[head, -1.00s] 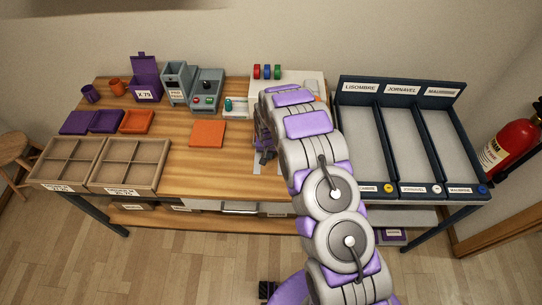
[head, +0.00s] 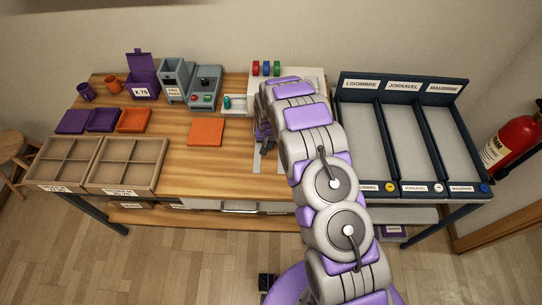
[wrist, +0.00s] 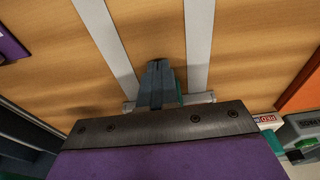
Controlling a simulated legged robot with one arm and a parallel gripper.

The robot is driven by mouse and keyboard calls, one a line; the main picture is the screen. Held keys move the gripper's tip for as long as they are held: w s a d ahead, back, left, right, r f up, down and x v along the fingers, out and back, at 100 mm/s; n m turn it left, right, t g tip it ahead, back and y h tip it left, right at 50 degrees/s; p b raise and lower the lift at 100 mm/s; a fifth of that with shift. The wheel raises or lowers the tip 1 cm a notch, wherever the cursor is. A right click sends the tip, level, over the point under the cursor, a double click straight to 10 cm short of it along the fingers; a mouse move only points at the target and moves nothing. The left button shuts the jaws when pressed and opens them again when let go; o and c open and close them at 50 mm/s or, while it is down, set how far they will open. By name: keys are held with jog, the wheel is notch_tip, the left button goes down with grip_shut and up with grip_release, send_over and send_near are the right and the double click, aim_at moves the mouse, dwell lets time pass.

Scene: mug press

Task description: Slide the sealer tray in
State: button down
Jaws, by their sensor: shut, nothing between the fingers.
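My gripper (wrist: 158,66) is shut and empty, with its dark fingers together above the wood between two pale rails (wrist: 198,45). It also shows in the head view (head: 268,146), partly behind my arm. A pale crossbar with a teal part (wrist: 200,98) shows just beyond the fingers in the wrist view. It looks like the front of the sealer tray, but most of it is hidden by my gripper. I cannot tell whether the fingers touch it. The pale sealer (head: 311,82) stands at the back of the table, largely covered by my arm.
An orange mat (head: 206,132) lies left of the rails. Grey machines (head: 206,90) and a purple box (head: 143,80) stand behind it. Two divided wooden trays (head: 128,164) are at the front left. A dark three-lane rack (head: 405,140) stands right of my arm.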

jog(key=shift+s, duration=1.2)
notch_tip(320, 180, up, 9)
jog(key=p, duration=0.1)
jog(key=shift+p, duration=0.4)
jog(key=s+d+r+g+b, duration=0.1)
jog(key=s+d+r, duration=0.4)
jog(key=s+r, duration=0.45)
jog(key=s+d+r+g+b, duration=0.1)
jog(key=s+d+r, duration=0.4)
jog(key=s+r, duration=0.45)
jog(key=s+d+r+b, duration=0.1)
jog(key=s+d+r, duration=0.1)
jog(key=s, duration=1)
jog(key=s+d+r+g+b, duration=0.1)
jog(key=s+r, duration=0.3)
jog(key=s, duration=0.9)
jog(key=shift+s+d+r+g, duration=0.25)
jog(key=shift+s+d+g, duration=0.05)
jog(key=shift+d, duration=0.35)
